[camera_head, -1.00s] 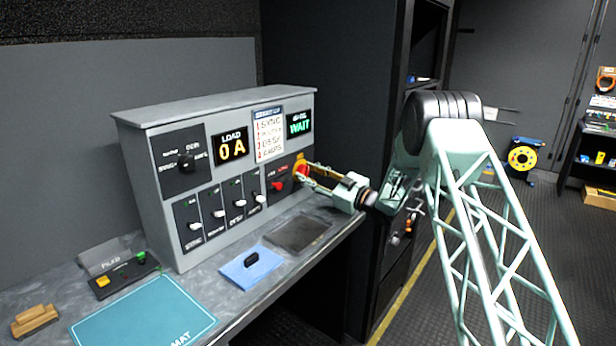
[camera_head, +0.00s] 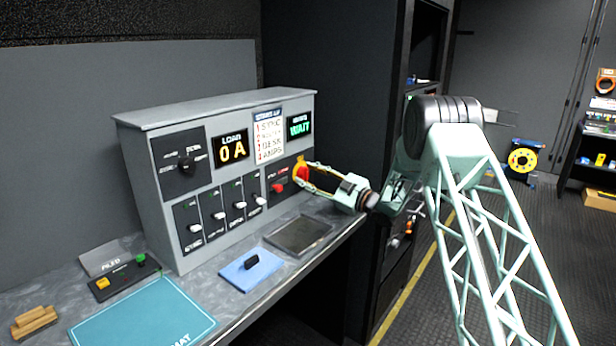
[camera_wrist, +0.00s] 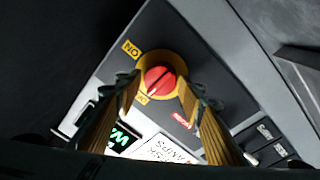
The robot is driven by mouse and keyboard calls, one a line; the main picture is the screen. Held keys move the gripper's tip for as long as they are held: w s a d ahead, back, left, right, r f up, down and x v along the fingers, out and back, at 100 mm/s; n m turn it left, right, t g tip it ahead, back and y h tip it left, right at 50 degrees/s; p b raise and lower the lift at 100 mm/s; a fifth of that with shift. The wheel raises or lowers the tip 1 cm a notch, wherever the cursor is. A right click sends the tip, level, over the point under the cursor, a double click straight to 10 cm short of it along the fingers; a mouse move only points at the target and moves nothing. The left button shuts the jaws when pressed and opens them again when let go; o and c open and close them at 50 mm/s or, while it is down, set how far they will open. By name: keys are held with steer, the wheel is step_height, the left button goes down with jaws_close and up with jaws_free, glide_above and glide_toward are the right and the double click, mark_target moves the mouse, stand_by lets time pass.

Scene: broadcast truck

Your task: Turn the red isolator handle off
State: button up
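The red isolator handle (camera_wrist: 159,80) sits on a round yellow plate in the wrist view, its ridge lying diagonally. A yellow ON label (camera_wrist: 131,49) is at its upper left; another yellow label at its lower left is partly hidden by a finger. My gripper (camera_wrist: 158,83) is open, with one finger on each side of the handle. A strip of yellow plate shows between handle and fingers, so I cannot tell that either touches. In the head view the handle (camera_head: 301,171) is at the panel's right end, partly covered by my gripper (camera_head: 306,177).
A blue block with a black grip (camera_head: 251,266) and a dark pad (camera_head: 298,235) lie in front.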

steer(key=shift+o, duration=0.9)
steer(key=shift+s+d, duration=0.1)
steer(key=shift+d, duration=0.05)
steer(key=v, duration=1.1)
steer(key=shift+s+d, duration=0.15)
steer(key=shift+d, duration=0.2)
